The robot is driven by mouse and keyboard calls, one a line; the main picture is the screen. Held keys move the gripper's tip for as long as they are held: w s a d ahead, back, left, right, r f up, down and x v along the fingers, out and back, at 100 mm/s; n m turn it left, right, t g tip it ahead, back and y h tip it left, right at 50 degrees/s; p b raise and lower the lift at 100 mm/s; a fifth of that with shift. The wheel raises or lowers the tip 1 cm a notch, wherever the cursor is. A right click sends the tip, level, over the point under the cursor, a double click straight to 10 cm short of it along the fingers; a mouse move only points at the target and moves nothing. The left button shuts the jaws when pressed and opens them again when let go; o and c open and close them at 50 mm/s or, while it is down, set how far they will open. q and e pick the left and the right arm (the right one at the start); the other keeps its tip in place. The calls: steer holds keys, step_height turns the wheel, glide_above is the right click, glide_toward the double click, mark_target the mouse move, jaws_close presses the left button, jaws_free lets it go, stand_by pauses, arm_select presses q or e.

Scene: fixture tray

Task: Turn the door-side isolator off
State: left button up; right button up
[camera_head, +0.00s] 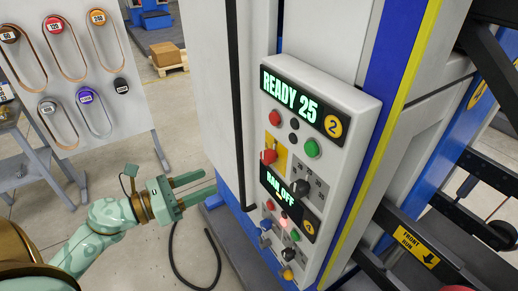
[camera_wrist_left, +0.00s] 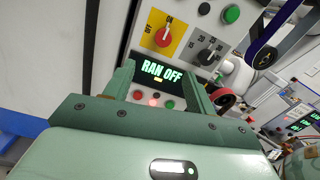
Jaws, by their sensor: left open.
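The control panel (camera_head: 343,112) on the grey cabinet has two sections. The upper one has a "READY 25" display (camera_head: 290,97), a red rotary isolator handle (camera_head: 268,156) on a yellow plate, and a black dial (camera_head: 301,187). In the left wrist view the red handle (camera_wrist_left: 163,37) is slanted, with "OFF" at its left and "ON" above. My right gripper is out of view.
A black cable (camera_head: 206,270) lies on the floor below my left gripper. A white board (camera_head: 75,75) with hanging belts stands at the left. A yellow-edged blue post (camera_head: 395,100) and dark rails (camera_head: 420,235) are right of the panel.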

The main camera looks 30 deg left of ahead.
mark_target(263, 159)
arm_select(q)
steer(key=p+x, duration=0.1)
steer(key=x, duration=0.4)
steer(key=p+x, duration=0.2)
steer(key=x, duration=0.3)
steer(key=p+x, duration=0.1)
steer(key=x, duration=0.4)
steer(key=shift+s+d+r, duration=0.2)
steer(key=shift+d+r, duration=0.1)
steer(key=shift+r, duration=0.05)
steer(key=shift+w+d+f, duration=0.1)
steer(key=shift+w+d, duration=0.15)
steer(key=shift+w, duration=0.25)
steer(key=c, duration=1)
